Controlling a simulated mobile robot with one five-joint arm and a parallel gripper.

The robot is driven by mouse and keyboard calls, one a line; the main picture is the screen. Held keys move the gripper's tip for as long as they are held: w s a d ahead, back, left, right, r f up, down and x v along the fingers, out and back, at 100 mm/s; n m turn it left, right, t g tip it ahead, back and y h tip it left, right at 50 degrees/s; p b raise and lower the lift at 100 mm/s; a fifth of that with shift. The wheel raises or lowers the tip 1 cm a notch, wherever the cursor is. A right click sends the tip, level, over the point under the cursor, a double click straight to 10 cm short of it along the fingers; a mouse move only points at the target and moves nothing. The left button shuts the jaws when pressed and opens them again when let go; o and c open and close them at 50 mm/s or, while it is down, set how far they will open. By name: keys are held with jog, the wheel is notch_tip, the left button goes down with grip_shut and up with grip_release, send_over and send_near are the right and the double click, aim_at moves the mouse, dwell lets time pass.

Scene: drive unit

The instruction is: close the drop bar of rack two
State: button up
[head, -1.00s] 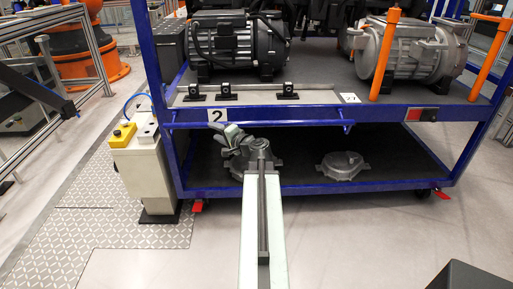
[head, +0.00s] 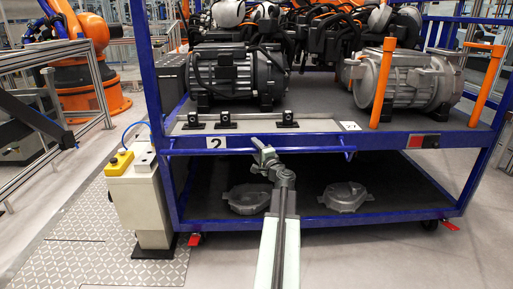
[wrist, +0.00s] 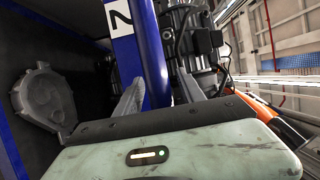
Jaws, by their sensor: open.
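Rack two is a blue-framed cart with a white "2" label (head: 216,142) on its shelf edge; the label also shows in the wrist view (wrist: 121,18). The drop bar (head: 320,150) is a thin blue bar lying level, low along the front of that edge. My gripper (head: 262,153) is at the bar, left of its middle, with its jaws apart. In the wrist view, the two grey fingers (wrist: 160,93) stand on either side of the blue beam and bar. Whether they touch the bar cannot be told.
Motors (head: 235,75) and several small black blocks (head: 286,118) stand on the upper shelf. Two grey castings (head: 345,196) lie on the lower deck. A control post with a yellow box (head: 119,163) stands left of the rack. Orange posts (head: 383,85) rise at right.

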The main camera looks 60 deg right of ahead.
jog(key=shift+w, duration=0.2)
grip_shut()
dwell(1.2)
jog(key=shift+w+r+p, duration=0.2)
jog(key=shift+w+p, duration=0.05)
jog(key=shift+p, duration=0.45)
